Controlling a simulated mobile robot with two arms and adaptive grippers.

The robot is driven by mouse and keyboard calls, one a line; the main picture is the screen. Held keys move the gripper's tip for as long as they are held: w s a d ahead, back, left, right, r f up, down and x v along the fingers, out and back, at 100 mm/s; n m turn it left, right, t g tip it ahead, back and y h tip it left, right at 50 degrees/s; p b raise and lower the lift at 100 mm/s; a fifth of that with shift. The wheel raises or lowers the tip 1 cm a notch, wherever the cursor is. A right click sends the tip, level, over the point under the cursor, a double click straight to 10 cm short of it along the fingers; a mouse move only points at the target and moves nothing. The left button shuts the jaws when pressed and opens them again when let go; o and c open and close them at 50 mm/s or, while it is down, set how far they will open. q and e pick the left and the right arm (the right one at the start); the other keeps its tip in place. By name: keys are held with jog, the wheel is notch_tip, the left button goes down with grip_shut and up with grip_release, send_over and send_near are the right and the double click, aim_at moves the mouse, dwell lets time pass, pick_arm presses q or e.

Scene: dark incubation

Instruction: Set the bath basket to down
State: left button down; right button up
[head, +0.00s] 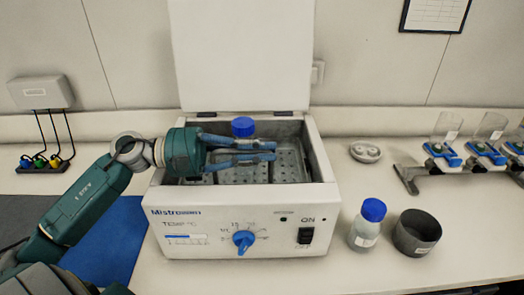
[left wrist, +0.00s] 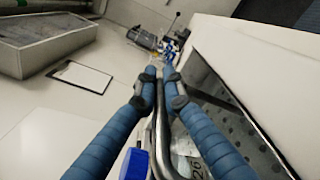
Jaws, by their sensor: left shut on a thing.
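The bath (head: 240,222) is a white box with its lid (head: 243,55) standing open at the back. The perforated metal bath basket (head: 288,163) shows inside its opening. A bottle with a blue cap (head: 243,127) stands in the bath area behind my gripper; its lower part is partly hidden. My left gripper (head: 272,151) reaches in from the left over the opening. In the left wrist view its blue fingers (left wrist: 163,85) are closed on the basket's bent metal handle (left wrist: 159,135). A blue cap (left wrist: 135,163) shows beside the handle. The basket's exact height is hard to tell.
A blue-capped bottle (head: 366,222) and a dark bowl (head: 416,233) stand right of the bath. A rack with tilted clear vessels (head: 476,150) is farther right. A blue mat (head: 108,245) lies at left, near a black power strip (head: 43,167).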

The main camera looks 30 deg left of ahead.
pick_arm(q)
jog(key=shift+r, duration=0.25)
jog(key=c, duration=1.8)
grip_release()
jog(key=shift+c, duration=0.2)
notch_tip(320, 180, up, 10)
jog(key=shift+r, duration=0.1)
